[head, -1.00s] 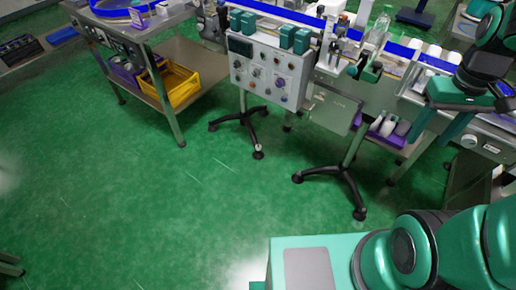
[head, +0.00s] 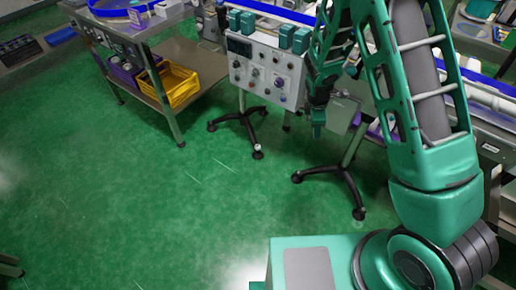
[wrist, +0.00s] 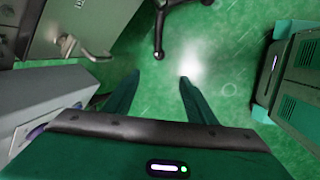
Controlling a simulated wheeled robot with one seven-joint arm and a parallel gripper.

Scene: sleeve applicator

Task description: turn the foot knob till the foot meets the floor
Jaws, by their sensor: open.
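Two stands with dark legs hold up the machine. The left stand (head: 250,120) has a foot (head: 257,155) at its front with a small pale knob (head: 257,147) on top. The right stand (head: 343,175) has black feet, and no pale knob can be made out on them. My gripper (head: 318,130) hangs pointing down in front of the machine, to the right of the knob and well above the floor. In the wrist view its two fingers (wrist: 157,85) are apart with nothing between them.
The control box (head: 266,72) with knobs stands just left of my gripper. A steel table with a yellow crate (head: 172,86) stands at left. The green floor (head: 200,200) in front is clear.

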